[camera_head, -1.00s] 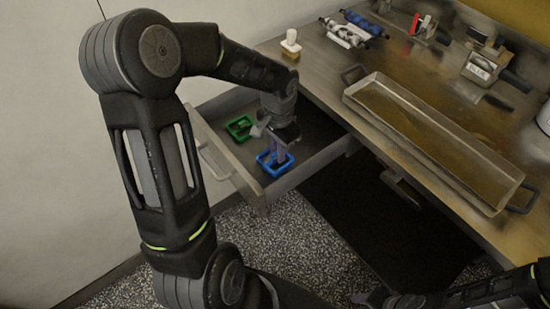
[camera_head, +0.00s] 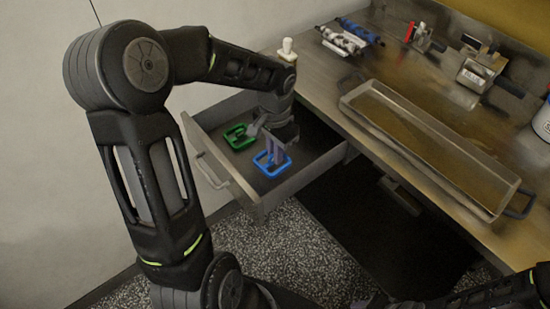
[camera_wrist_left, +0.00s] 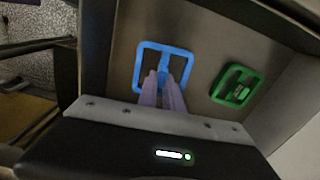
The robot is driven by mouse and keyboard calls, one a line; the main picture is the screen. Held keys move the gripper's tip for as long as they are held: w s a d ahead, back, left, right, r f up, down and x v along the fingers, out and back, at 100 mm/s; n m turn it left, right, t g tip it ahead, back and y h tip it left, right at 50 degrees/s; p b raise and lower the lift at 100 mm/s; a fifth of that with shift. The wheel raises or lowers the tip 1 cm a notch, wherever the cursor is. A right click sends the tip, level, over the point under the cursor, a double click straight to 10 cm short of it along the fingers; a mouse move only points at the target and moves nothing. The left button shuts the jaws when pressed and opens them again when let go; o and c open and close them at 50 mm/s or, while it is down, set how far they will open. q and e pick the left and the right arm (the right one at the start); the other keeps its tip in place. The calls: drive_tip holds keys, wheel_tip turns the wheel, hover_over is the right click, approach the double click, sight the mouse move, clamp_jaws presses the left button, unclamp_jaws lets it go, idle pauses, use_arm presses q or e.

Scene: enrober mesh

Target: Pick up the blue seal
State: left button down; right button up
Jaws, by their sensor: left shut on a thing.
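The blue seal (camera_head: 283,170) is a square blue frame with a bar across its middle. It is within the open drawer's outline in the head view, and also shows in the left wrist view (camera_wrist_left: 164,45). My left gripper (camera_head: 275,153) reaches down from above and is shut on the seal's middle part, its pale purple fingers (camera_wrist_left: 163,88) close together there. The fingers and wrist hide part of the grip. I cannot tell the seal's exact height above the drawer floor. Of my right arm, a dark part (camera_head: 378,301) shows at the bottom edge; its fingers are not clear.
A green seal (camera_head: 238,137) lies in the drawer (camera_head: 310,170) beside the blue one. The drawer walls stand close around. On the metal table are a long tray (camera_head: 425,143), a white-knobbed stamp (camera_head: 287,50), blue-handled rollers (camera_head: 345,42) and a metal tool (camera_head: 478,75).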

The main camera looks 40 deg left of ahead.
use_arm(q)
wheel_tip(320, 180, up, 7)
drive_tip(key=shift+r, duration=0.1)
idle(0.7)
